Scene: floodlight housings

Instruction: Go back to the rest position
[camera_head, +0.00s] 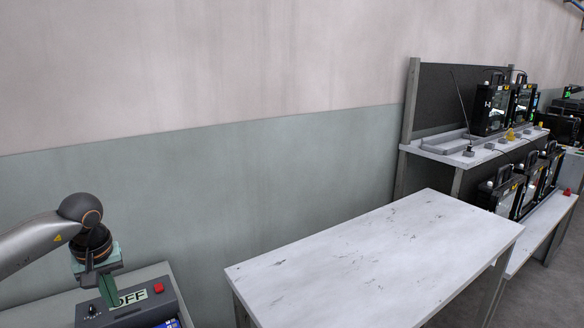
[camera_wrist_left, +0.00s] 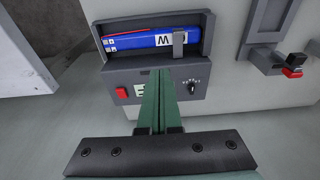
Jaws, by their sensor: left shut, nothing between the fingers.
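My left gripper (camera_head: 109,291) comes in from the left in the head view, pointing down over a grey control box (camera_head: 140,311). Its green fingers are shut together with nothing between them. In the left wrist view the closed fingers (camera_wrist_left: 159,82) reach toward the front panel of the control box (camera_wrist_left: 200,84) and partly cover its display. I cannot tell whether the tips touch the panel. In the head view the display reads OFF. My right gripper is not in view.
A red button (camera_wrist_left: 122,92) and a black knob (camera_wrist_left: 191,87) flank the display. A bare white table (camera_head: 370,262) stands to the right. Floodlight housings (camera_head: 492,110) stand on the workbench beyond.

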